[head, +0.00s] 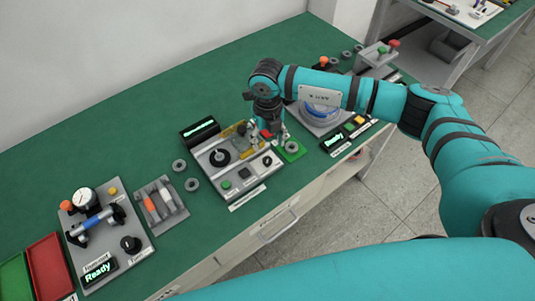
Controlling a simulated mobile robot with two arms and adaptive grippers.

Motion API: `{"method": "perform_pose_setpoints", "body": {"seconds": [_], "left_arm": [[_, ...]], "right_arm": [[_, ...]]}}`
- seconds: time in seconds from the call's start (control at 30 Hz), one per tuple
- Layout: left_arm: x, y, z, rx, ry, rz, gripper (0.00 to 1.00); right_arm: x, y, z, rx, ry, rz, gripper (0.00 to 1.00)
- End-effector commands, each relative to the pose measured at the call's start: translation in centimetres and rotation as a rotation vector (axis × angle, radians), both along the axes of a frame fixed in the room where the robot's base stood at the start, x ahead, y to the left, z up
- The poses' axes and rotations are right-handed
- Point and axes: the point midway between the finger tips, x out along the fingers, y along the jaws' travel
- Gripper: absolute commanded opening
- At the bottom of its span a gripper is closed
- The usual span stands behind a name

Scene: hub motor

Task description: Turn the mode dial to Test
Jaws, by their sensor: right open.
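A grey test panel (216,160) stands in the middle of the green workbench. At its front right is a small round dial (267,161) with a dark pointer, likely the mode dial; its labels are too small to read. My right gripper (277,136) reaches in from the right and points down over the panel's back right corner, behind the dial and apart from it. It is open, and I see nothing held in it. My left gripper is out of view.
A gauge fixture (108,238) and a grey tray (161,207) stand to the left. The bench behind is clear.

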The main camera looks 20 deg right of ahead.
Motion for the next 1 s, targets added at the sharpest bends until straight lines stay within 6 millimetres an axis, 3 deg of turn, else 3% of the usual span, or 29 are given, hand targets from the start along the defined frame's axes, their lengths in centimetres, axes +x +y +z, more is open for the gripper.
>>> {"method": "perform_pose_setpoints", "body": {"seconds": [0.2, 0.43, 0.87, 1.0], "left_arm": [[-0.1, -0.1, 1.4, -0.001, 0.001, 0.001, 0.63], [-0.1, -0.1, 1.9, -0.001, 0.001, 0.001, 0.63], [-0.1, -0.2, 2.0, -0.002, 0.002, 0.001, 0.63], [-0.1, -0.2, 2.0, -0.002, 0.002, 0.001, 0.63]], "right_arm": [[-0.1, 0.1, -4.6, 0.0, 0.004, 0.0, 0.53], [0.0, 0.1, -8.1, 0.002, 0.002, 0.0, 0.53], [0.0, 0.1, -9.3, 0.002, 0.0, 0.001, 0.53], [0.0, 0.1, -9.2, 0.002, 0.0, 0.001, 0.36]]}}
